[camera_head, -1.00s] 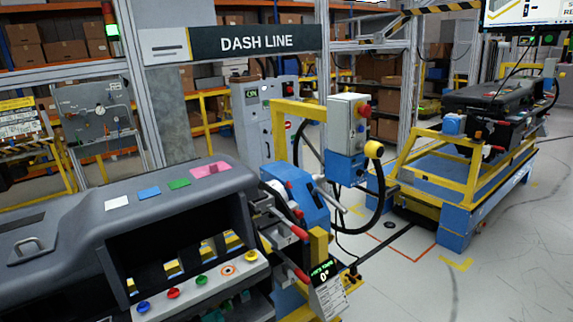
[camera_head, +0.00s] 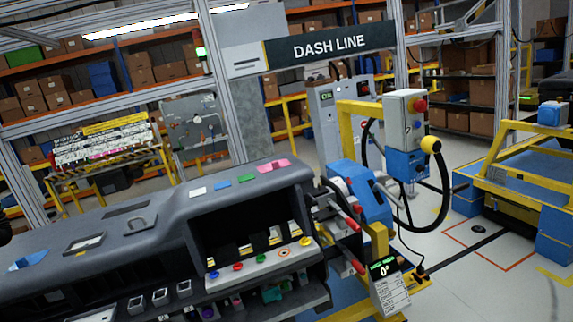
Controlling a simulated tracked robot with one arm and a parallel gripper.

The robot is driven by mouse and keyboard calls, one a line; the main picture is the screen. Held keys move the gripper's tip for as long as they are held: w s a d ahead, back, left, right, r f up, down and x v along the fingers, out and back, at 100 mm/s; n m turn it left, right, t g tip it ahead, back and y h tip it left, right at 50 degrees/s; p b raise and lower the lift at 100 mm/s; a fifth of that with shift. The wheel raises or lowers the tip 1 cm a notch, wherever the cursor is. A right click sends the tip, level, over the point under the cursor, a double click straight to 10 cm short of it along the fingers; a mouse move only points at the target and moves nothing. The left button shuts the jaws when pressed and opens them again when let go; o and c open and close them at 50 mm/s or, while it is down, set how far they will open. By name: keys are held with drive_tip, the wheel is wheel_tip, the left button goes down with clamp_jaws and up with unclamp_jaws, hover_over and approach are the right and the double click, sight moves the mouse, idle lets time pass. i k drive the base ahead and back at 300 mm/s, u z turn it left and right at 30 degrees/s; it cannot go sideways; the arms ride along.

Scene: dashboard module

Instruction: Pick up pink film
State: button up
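The pink film (camera_head: 274,165) lies flat on top of the dark grey dashboard module (camera_head: 165,215), near its right end. It is the rightmost in a row of film pieces: a white one (camera_head: 198,192), a blue one (camera_head: 222,184) and a green one (camera_head: 246,178) lie to its left. Nothing covers the pink film. My gripper does not show in this view.
A blue and yellow fixture (camera_head: 362,195) with a control box (camera_head: 404,115) stands right of the dashboard. Coloured buttons (camera_head: 237,266) line the dashboard's front shelf. A blue film-like piece (camera_head: 28,260) lies at far left. Open floor (camera_head: 470,285) lies at right.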

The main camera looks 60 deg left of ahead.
sight(275, 165)
drive_tip(key=z, duration=0.1)
drive_tip(key=i, duration=2.85)
drive_tip(key=u, duration=1.6)
drive_tip(key=i, duration=0.1)
drive_tip(key=u, duration=1.85)
drive_tip(key=i, duration=1)
drive_tip(key=z, duration=0.1)
